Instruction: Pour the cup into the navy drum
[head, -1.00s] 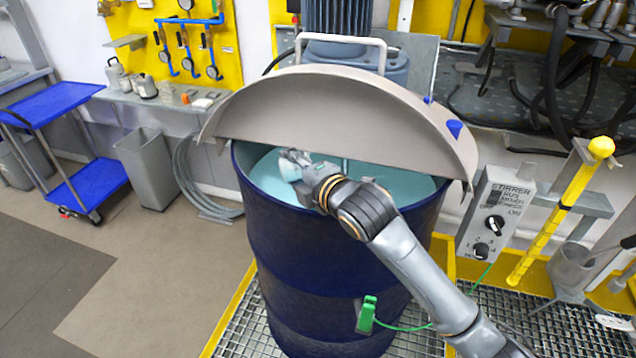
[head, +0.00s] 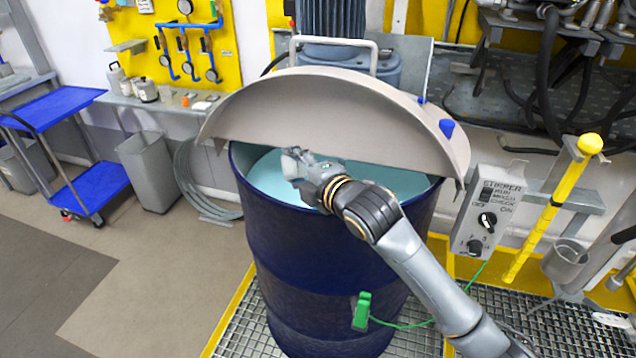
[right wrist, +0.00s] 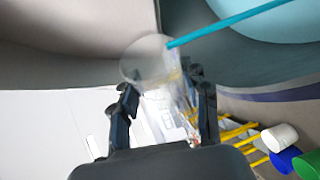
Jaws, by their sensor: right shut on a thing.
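The navy drum (head: 310,255) stands on a metal grating, with pale teal liquid (head: 264,178) inside and a grey half-lid raised over its back. My right gripper (head: 298,160) is over the drum's opening, inside the near rim, below the lid's edge. It is shut on a small clear cup (head: 290,168), which looks tilted. In the right wrist view the see-through cup (right wrist: 150,62) sits between both fingers. A thin teal streak (right wrist: 225,22) runs from its mouth toward the teal liquid. The cup's contents are hard to make out. My left gripper is out of view.
The half-lid (head: 330,118) hangs close above my right gripper. A stirrer control box (head: 487,212) and a yellow-handled lever (head: 553,205) stand right of the drum. A green clamp (head: 362,311) with a wire hangs at the drum's front.

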